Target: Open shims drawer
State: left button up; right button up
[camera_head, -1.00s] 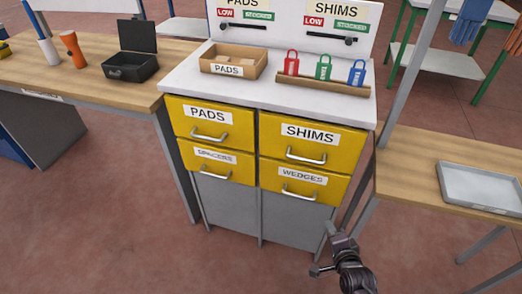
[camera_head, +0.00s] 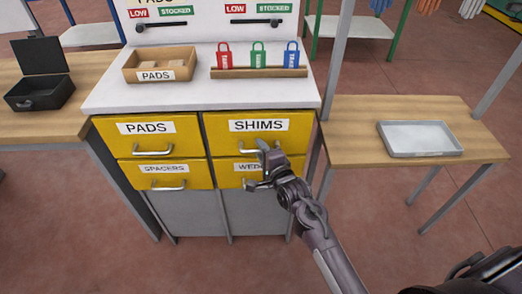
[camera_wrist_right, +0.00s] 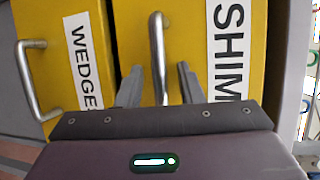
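The yellow SHIMS drawer (camera_head: 294,135) is at the upper right of the cabinet and looks shut. Its silver bar handle is partly hidden by my right gripper in the head view; in the right wrist view the handle (camera_wrist_right: 156,50) runs between my fingers. My right gripper (camera_wrist_right: 157,85) is open, with one finger on each side of the handle and a gap to both. It also shows in the head view (camera_head: 256,166), in front of the drawer. My left gripper is in neither view.
The yellow WEDGES drawer (camera_head: 227,181) is just below, its handle (camera_wrist_right: 35,80) close by in the wrist view. PADS (camera_head: 180,143) and SPACERS (camera_head: 198,176) drawers are at left. A side table with a grey tray (camera_head: 420,152) stands right. Floor in front is open.

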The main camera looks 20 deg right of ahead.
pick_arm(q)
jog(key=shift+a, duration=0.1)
pick_arm(e)
grip_shut()
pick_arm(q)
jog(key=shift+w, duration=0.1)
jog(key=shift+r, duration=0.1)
